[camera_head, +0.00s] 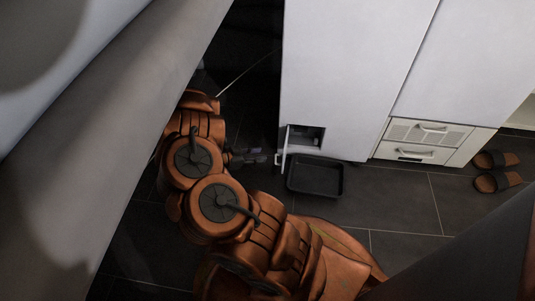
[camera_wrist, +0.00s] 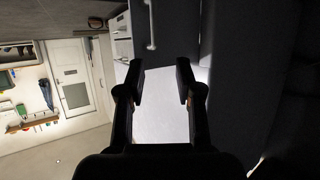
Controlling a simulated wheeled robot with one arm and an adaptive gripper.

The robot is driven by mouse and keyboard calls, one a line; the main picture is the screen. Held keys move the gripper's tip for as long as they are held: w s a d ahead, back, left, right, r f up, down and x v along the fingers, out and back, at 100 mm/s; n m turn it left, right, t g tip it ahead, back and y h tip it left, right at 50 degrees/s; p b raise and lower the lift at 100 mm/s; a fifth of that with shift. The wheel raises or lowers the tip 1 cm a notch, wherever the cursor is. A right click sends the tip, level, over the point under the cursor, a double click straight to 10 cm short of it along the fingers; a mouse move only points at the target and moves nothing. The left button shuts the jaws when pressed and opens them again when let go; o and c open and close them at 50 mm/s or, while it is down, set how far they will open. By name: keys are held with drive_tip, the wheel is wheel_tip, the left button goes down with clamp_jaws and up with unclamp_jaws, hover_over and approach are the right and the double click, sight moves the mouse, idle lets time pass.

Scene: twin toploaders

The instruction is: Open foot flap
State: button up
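The foot flap (camera_head: 284,145) is a small white door low on the left white appliance. It stands swung out at the left side of a dark recess (camera_head: 308,138), seen nearly edge-on, with a light handle on it. My gripper (camera_head: 252,156) is left of the flap and apart from it in the head view. In the wrist view my gripper (camera_wrist: 160,80) is open, with nothing between its fingers. A pale bar handle (camera_wrist: 151,25) on a dark panel shows beyond the fingertips. I cannot tell for sure whether that panel is the flap.
A black tray (camera_head: 315,189) lies on the dark tiled floor below the recess. To the right are a second white appliance (camera_head: 445,75) with drawers (camera_head: 424,132) under it and brown slippers (camera_head: 497,181). Floor in front of the drawers is clear.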

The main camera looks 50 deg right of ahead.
drive_tip(key=shift+v, duration=2.35)
